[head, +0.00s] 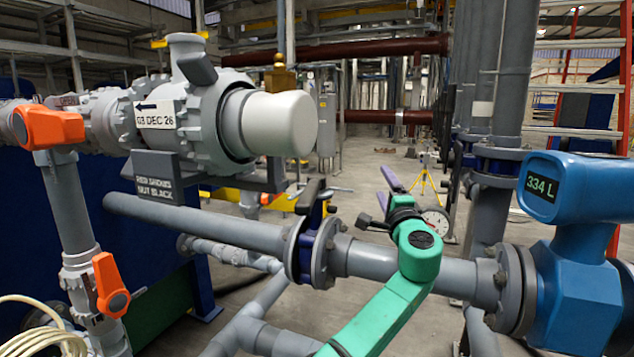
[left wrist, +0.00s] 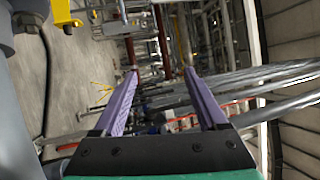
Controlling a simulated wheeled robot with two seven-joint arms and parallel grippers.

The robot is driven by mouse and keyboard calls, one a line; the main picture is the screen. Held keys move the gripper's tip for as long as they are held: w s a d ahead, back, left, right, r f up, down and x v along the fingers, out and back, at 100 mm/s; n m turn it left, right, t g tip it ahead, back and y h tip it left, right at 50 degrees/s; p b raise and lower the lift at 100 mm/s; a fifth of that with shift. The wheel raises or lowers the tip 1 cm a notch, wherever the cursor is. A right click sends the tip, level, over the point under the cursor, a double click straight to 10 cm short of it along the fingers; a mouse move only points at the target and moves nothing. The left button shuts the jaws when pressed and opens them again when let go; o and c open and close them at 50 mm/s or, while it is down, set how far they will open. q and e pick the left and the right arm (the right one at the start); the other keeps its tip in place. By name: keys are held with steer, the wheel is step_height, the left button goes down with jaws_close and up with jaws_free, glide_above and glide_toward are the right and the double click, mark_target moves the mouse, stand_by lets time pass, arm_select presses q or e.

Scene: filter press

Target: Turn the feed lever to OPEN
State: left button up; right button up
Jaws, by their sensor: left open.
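A dark lever (head: 311,196) stands on a blue-bodied valve (head: 303,250) clamped between grey flanges in the grey horizontal pipe. It may be the feed lever; I can read no OPEN mark beside it. My left gripper (head: 384,187) is to the right of this lever and apart from it. The green arm comes up from below and crosses in front of the pipe. In the left wrist view the two purple fingers (left wrist: 160,72) stand wide apart with nothing between them. The lever is not recognisable in that view. My right gripper is not in view.
Orange handles (head: 51,127) sit on the left pipework. A grey housing (head: 205,100) with a dated tag overhangs the pipe. A blue meter (head: 575,190) reading 334 L is at the right. A round gauge (head: 436,221) shows behind the arm. Open floor lies beyond.

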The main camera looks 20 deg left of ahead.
arm_select(q)
steer(key=shift+s, duration=0.1)
steer(key=b+v, duration=0.3)
steer(key=v, duration=0.6)
steer(key=shift+f, duration=0.15)
